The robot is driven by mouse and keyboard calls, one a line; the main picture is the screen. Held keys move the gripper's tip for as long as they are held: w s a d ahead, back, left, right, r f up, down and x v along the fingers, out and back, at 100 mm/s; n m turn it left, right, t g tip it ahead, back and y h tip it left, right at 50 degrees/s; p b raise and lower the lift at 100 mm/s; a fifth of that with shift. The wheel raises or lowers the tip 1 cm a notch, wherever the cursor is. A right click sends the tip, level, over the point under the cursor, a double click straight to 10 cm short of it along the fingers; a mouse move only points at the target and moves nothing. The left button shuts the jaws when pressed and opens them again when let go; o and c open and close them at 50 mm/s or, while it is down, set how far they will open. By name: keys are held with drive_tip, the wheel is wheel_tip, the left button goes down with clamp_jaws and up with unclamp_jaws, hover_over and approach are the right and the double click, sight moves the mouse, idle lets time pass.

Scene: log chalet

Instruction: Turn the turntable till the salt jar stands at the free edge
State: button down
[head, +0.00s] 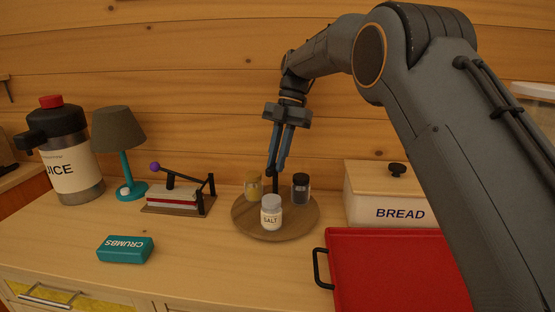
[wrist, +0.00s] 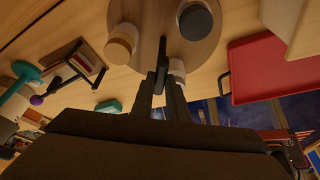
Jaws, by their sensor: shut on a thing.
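The round wooden turntable (head: 246,222) lies on the counter. The white salt jar (head: 271,214), labelled SALT, stands upright near its front rim, on the side facing me. A yellow-filled jar (head: 253,187) stands at the back left and a dark jar (head: 301,189) at the right. A dark upright post (head: 275,185) rises from the turntable's middle. My gripper (head: 272,170) points down and is shut on the top of this post. In the wrist view the post (wrist: 162,55) shows between my fingers, and the salt jar (wrist: 177,69) is partly hidden by a finger.
The red tray (head: 390,268) and the bread box (head: 372,199) stand close on the turntable's right. A lever press (head: 175,197), a teal lamp (head: 120,140), a juice dispenser (head: 70,160) and a teal crumbs box (head: 125,249) are on the left. The counter before the turntable is clear.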

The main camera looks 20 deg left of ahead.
drive_tip(key=c, duration=1.7)
unclamp_jaws()
wheel_tip(320, 180, up, 10)
drive_tip(key=shift+r+b, duration=0.1)
drive_tip(key=shift+b, duration=0.7)
